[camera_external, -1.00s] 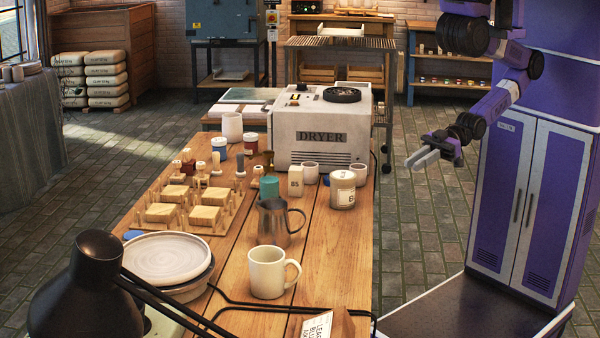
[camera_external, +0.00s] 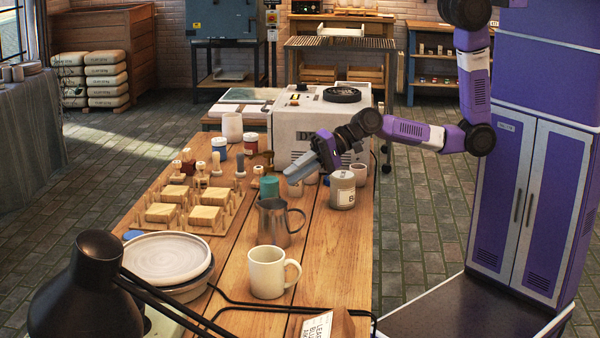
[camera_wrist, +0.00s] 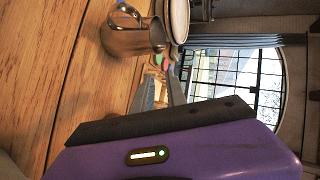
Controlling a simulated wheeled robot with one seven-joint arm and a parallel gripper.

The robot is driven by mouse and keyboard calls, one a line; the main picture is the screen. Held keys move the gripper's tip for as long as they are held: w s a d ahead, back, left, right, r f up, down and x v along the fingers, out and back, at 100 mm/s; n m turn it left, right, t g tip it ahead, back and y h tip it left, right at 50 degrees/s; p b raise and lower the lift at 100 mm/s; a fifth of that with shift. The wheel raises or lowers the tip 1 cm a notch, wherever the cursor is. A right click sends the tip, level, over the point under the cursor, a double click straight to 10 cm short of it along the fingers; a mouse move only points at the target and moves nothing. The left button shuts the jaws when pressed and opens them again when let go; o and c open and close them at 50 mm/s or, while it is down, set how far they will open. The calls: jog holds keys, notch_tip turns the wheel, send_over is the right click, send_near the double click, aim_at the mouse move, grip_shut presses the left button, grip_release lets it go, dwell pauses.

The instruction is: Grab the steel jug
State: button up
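The steel jug (camera_external: 272,223) stands upright on the wooden table, its handle to the right in the external view. In the wrist view the jug (camera_wrist: 130,40) appears turned sideways, beyond the fingertips and up to the left. My gripper (camera_external: 292,172) is over the table, above and behind the jug in the external view, apart from it. In the wrist view my gripper (camera_wrist: 161,82) shows two fingers with a gap and nothing between them.
A cream mug (camera_external: 267,273) stands in front of the jug, and a teal jar (camera_external: 268,188) close behind it. A labelled tin (camera_external: 342,191) stands to the right. The dryer (camera_external: 300,122) is at the back. Bare table lies right of the jug.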

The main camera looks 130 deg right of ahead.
aim_at(281, 224)
jog(key=shift+w+a+f+m+g+y, duration=0.55)
jog(key=shift+w+a+f+m+y, duration=0.35)
jog(key=shift+a+f, duration=0.7)
jog(key=shift+w+a+f+m+g+y, duration=0.7)
jog(key=shift+a+f+m+y, duration=0.3)
jog(key=shift+a+f, duration=0.55)
jog(key=shift+w+a+f+m+g+y, duration=0.45)
jog(key=shift+w+a+f+m+y, duration=0.45)
jog(key=shift+a+f, duration=0.65)
jog(key=shift+d+f, duration=0.1)
grip_shut()
